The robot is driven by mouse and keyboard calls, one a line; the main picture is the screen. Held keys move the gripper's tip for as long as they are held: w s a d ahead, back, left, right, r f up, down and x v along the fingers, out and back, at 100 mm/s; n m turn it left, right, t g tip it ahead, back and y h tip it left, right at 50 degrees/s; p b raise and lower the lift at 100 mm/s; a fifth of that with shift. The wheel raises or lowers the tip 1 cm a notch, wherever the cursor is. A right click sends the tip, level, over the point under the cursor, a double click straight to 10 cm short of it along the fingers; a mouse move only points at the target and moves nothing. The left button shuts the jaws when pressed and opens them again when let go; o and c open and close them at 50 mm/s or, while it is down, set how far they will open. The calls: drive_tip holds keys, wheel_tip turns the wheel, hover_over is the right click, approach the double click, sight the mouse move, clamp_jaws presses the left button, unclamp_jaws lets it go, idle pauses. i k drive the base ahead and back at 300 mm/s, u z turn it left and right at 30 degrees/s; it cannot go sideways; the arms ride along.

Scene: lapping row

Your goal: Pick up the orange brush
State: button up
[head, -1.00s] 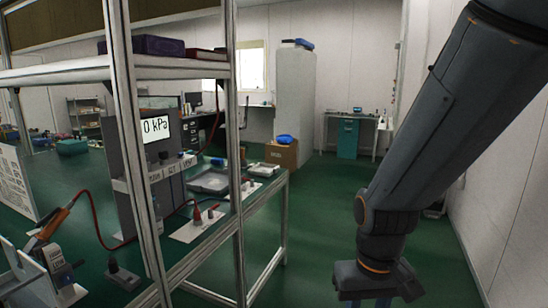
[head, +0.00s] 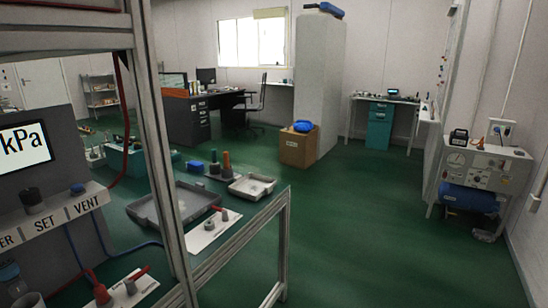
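I cannot make out an orange brush for certain in the head view. A small upright orange-brown cylinder (head: 227,160) stands on the green bench (head: 112,230), beside a dark stub; it is too small to tell what it is. A grey tray (head: 148,219) and a smaller light tray (head: 251,187) lie on the bench. My gripper is out of view.
A metal frame post (head: 163,150) and bench rail cross the left side, beside the kPa panel (head: 24,144). A cardboard box (head: 298,149) stands on the floor. A wheeled unit with a blue tank (head: 468,197) is at right. Green floor (head: 370,220) is clear between.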

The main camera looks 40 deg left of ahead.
sight(225, 155)
drive_tip(key=u, duration=0.1)
drive_tip(key=i, duration=1.3)
drive_tip(key=u, duration=1.2)
drive_tip(key=i, duration=0.75)
drive_tip(key=u, duration=1.3)
drive_tip(key=i, duration=0.75)
drive_tip(key=u, duration=0.05)
